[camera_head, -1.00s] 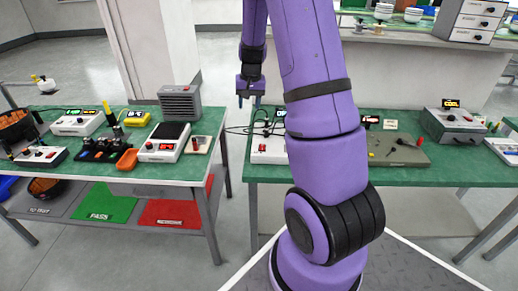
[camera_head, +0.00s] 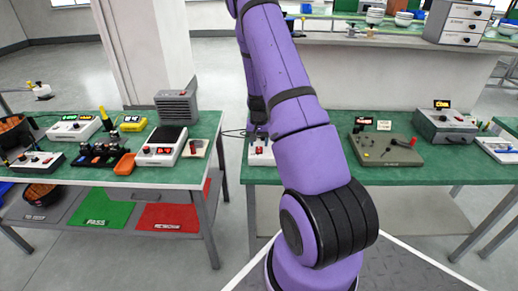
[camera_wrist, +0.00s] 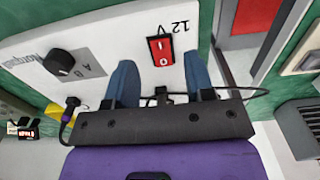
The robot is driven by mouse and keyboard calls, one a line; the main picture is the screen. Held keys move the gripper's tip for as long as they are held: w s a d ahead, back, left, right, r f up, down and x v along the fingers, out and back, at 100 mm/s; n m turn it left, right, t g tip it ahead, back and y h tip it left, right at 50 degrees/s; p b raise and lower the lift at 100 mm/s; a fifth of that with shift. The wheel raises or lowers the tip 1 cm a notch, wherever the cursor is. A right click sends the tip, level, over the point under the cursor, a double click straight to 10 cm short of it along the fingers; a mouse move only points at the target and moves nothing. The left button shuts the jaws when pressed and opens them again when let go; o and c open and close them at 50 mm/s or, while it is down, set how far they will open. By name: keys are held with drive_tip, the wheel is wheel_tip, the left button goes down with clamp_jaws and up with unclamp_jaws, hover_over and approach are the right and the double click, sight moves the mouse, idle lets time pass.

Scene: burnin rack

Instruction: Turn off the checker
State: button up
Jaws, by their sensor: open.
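A white box (camera_head: 260,157) sits at the left end of the right green bench, partly behind my arm in the head view. The wrist view shows its white top (camera_wrist: 95,50) with a red rocker switch (camera_wrist: 161,50) beside a "12 V" label and a black A/B knob (camera_wrist: 61,62). My gripper (camera_wrist: 160,75) is open, with blue fingers pointing at the top and the switch between their lines. It holds nothing. In the head view my gripper (camera_head: 259,134) is just above the box, and contact cannot be told. No label reading "checker" is legible.
A grey-green device (camera_head: 385,150) and a grey unit with a "COOL" display (camera_head: 445,127) stand farther right on the bench (camera_head: 325,172). The left bench (camera_head: 75,172) holds several devices. A gap of floor separates the benches. A black cable (camera_wrist: 262,91) crosses near the gripper.

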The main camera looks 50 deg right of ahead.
sight(259, 152)
drive_tip(key=shift+f, duration=1.75)
